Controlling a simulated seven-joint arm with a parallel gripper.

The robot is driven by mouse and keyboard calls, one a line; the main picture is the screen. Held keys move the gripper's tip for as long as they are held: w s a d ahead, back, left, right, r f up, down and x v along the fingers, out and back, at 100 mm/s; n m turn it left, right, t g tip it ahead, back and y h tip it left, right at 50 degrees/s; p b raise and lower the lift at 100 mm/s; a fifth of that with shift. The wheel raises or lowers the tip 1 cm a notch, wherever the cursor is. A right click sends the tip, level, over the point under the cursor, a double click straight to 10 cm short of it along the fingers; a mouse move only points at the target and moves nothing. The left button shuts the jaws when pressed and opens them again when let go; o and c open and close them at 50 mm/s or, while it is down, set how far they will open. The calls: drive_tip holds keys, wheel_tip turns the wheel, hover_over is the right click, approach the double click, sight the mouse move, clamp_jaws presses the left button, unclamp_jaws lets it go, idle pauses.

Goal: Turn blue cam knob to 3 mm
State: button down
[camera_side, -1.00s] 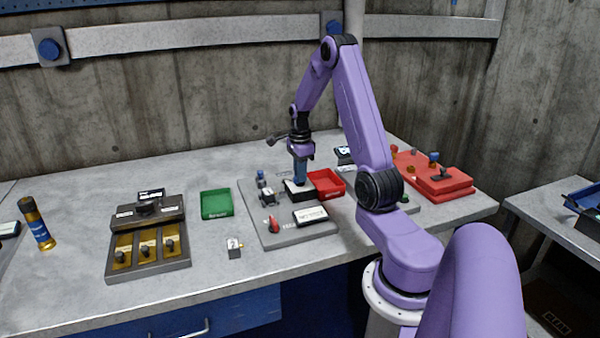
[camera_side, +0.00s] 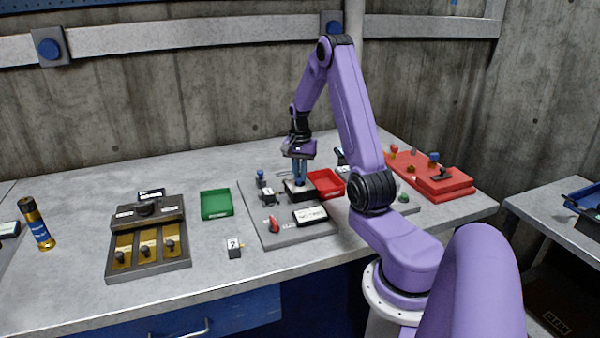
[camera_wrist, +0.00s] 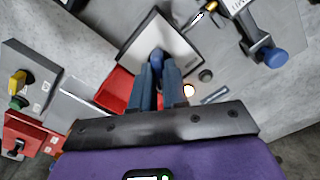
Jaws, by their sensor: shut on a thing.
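The blue cam knob (camera_wrist: 157,57) stands on a pale square plate (camera_wrist: 165,45) in the wrist view. My gripper (camera_wrist: 156,68) has its two blue-grey fingers closed around it. In the side view my gripper (camera_side: 299,183) points straight down at the small dark box with a white top (camera_side: 292,190) on the grey panel (camera_side: 262,228). There the fingers hide most of the knob. No scale reading beside the knob can be made out.
A red tray (camera_side: 328,181) stands close right of the gripper. A green tray (camera_side: 216,204) lies left. A small block (camera_side: 234,248) stands in front.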

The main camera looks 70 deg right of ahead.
drive_tip(key=shift+n, duration=1.6)
drive_tip(key=c, duration=1.1)
unclamp_jaws()
drive_tip(key=shift+c, duration=0.2)
wheel_tip(320, 180, up, 18)
drive_tip(key=shift+f, duration=0.25)
